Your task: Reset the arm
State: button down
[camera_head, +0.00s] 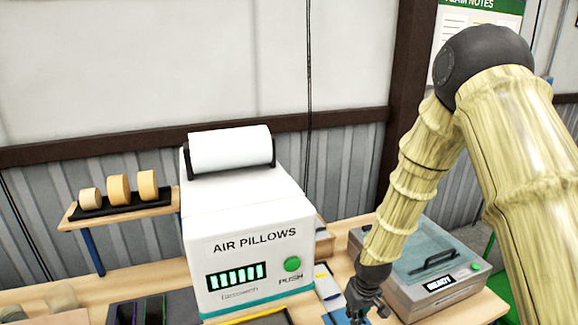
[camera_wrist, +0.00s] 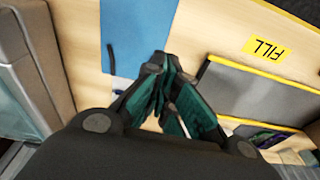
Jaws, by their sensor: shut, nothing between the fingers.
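My arm reaches down from the right side of the head view, bent at a dark elbow joint. My gripper (camera_head: 362,308) is at the bottom of that view, low in front of the bench machines. In the wrist view my gripper (camera_wrist: 165,95) is shut and empty, its teal finger pads together. It points down over a wooden bench top (camera_wrist: 230,85), beside a blue sheet (camera_wrist: 130,35). I cannot tell its exact height above the bench.
A white AIR PILLOWS machine (camera_head: 245,240) with a paper roll (camera_head: 230,147) stands left of my gripper. A grey lidded machine (camera_head: 430,275) stands to its right. A shelf (camera_head: 120,208) with tape rolls is at the far left. A yellow FILL label (camera_wrist: 264,48) lies near a grey panel (camera_wrist: 245,92).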

jog(key=s+f+m, duration=0.2)
jog(key=s+f, duration=1)
jog(key=s, duration=0.2)
jog(key=s+d+f+m+g, duration=0.1)
jog(key=s+d+f, duration=0.15)
jog(key=s, duration=0.85)
jog(key=s+d+f+m+g, duration=0.15)
jog(key=s+f, duration=0.25)
jog(key=s, duration=0.7)
notch_tip(320, 180, down, 12)
jog(key=t+b, duration=0.1)
jog(key=b, duration=1.1)
jog(key=shift+w+f+h+b, duration=0.15)
jog(key=shift+h+b, duration=0.2)
jog(key=shift+h, duration=0.05)
jog(key=shift+d, duration=0.1)
